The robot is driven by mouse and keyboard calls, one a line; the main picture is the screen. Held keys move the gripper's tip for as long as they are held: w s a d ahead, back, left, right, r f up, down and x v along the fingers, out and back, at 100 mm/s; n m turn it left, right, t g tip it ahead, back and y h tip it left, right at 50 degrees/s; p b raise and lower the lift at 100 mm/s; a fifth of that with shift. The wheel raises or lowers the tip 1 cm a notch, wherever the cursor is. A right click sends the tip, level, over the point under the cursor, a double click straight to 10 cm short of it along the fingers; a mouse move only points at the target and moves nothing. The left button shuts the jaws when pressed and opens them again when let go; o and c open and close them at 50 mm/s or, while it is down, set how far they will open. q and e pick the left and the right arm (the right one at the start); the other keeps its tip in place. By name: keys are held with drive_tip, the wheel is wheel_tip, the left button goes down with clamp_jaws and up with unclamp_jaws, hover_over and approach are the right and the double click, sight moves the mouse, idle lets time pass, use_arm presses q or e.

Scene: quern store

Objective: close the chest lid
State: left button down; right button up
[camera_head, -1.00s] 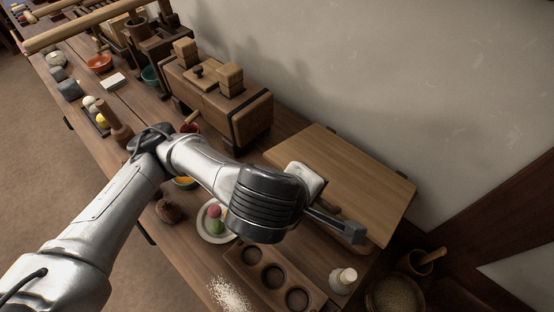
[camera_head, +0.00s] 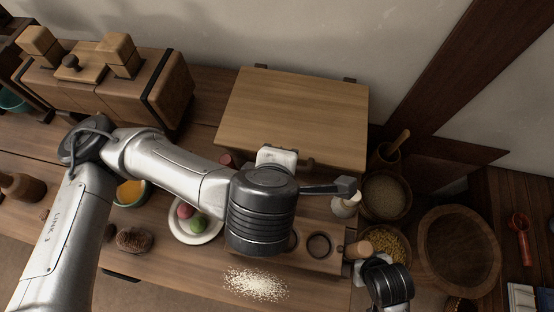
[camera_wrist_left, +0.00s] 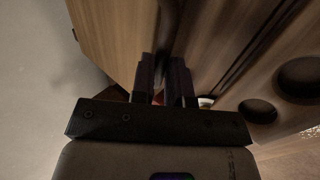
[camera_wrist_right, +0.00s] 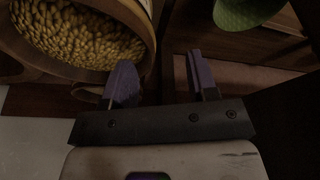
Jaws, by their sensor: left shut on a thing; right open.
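The wooden chest stands against the wall with its flat lid (camera_head: 295,110) uppermost in the head view. Dark hinges show at the back edge. The lid looks nearly level; my left arm hides the chest front, so I cannot tell whether a gap remains under it. My left gripper (camera_head: 340,188) is at the lid's front edge. My right gripper is open and empty in the right wrist view (camera_wrist_right: 163,82), near the grain bowl.
A wooden block with round hollows (camera_head: 318,246), a plate with coloured balls (camera_head: 212,232) and spilled grain (camera_head: 256,285) lie in front of the chest. A white jar (camera_head: 343,208) and grain bowls (camera_head: 385,197) are to the right. A larger wooden box (camera_head: 110,90) stands left.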

use_arm(q)
drive_tip(key=shift+s, duration=0.1)
drive_tip(key=c, duration=1.5)
unclamp_jaws()
drive_tip(key=o, duration=0.4)
drive_tip(key=shift+s+a+f, duration=0.1)
drive_tip(key=shift+s, duration=0.05)
